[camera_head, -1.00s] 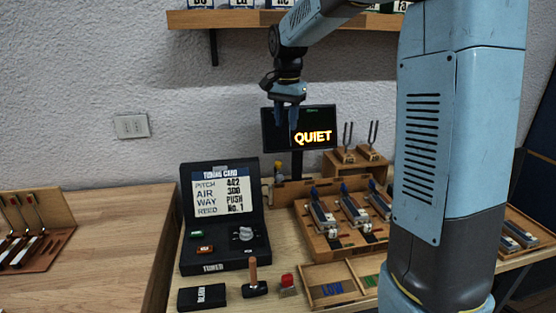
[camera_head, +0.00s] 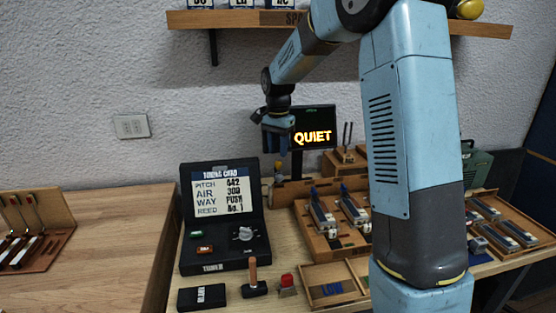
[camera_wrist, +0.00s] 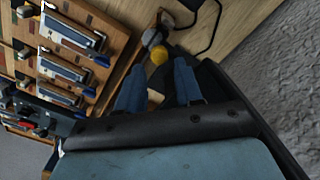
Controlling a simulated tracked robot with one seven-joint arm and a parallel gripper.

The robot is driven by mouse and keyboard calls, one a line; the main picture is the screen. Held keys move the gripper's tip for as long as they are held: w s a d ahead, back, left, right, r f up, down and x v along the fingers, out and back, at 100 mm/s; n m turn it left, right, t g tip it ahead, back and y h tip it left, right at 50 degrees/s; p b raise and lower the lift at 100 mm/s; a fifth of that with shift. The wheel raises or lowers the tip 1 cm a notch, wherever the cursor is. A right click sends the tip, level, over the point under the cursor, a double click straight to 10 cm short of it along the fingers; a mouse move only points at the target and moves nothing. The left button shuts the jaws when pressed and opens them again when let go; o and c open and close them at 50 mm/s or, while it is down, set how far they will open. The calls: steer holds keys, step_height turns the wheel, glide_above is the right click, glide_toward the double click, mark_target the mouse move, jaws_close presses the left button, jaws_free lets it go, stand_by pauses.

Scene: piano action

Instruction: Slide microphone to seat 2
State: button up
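A small thing with a yellow ball and a grey round part, which looks like the microphone (camera_head: 279,170), stands at the left end of the wooden rail (camera_head: 320,186) behind the reed tray. In the wrist view its yellow ball (camera_wrist: 158,56) shows just beyond and between my fingertips. My gripper (camera_head: 276,148) points down above it in the head view, apart from it as far as I can see. In the wrist view my gripper (camera_wrist: 160,66) has its two blue fingers spread with nothing held between them. Seat markings on the rail are too small to read.
The screen reading QUIET (camera_head: 313,128) stands close behind my gripper. The tuner case (camera_head: 222,258) is open at left. The reed tray (camera_head: 318,243) and a wooden box with tuning forks (camera_head: 343,161) are to the right.

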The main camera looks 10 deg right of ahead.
mark_target(278, 162)
steer(key=shift+f, duration=2.15)
jaws_close()
